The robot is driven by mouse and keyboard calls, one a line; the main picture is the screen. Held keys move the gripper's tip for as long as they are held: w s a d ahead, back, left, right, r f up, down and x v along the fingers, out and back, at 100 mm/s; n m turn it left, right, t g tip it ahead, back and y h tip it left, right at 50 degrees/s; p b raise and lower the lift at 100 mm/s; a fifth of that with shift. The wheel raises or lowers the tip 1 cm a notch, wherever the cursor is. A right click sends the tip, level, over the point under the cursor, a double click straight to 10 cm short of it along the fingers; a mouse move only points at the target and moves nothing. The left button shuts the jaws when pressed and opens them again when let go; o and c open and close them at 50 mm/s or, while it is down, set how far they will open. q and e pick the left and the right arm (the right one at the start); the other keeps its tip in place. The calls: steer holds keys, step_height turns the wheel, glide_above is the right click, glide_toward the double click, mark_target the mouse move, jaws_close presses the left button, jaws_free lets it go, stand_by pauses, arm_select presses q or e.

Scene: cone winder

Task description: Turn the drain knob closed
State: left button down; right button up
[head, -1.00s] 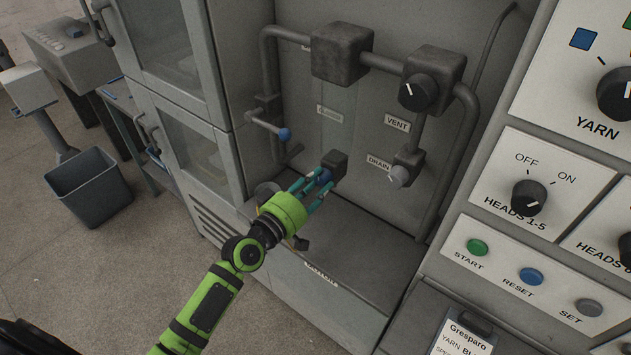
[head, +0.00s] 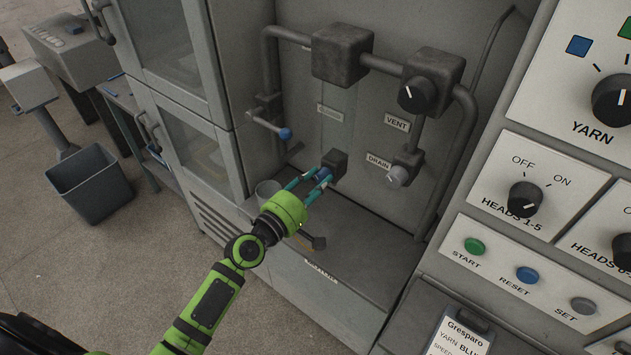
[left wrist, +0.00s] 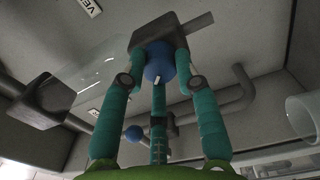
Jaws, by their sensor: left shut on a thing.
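My left gripper (head: 316,180) reaches in from the lower left, with its teal fingers around a small blue knob (head: 325,173) on a dark block (head: 336,162) at the back of the recess. In the left wrist view the fingers close around the same blue knob (left wrist: 160,70), which bears a white mark. A DRAIN label (head: 378,160) is on the panel to the right of that block. A grey knob (head: 398,175) on another block is just right of the label. Which knob the label names I cannot tell. My right gripper is not in view.
A blue-ended lever (head: 285,133) sticks out left of the gripper. A black knob (head: 417,94) with a VENT label (head: 396,122) is above right. A clear cup (head: 267,191) stands close beside the gripper's left. Pipes frame the recess; a ledge (head: 350,265) lies below.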

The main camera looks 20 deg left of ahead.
arm_select(q)
steer(key=shift+s+d+f, duration=0.1)
steer(key=shift+d+f, duration=0.15)
steer(key=c, duration=0.9)
jaws_free()
steer(key=shift+r, duration=0.1)
steer(key=shift+r, duration=0.1)
steer(key=v, duration=1.2)
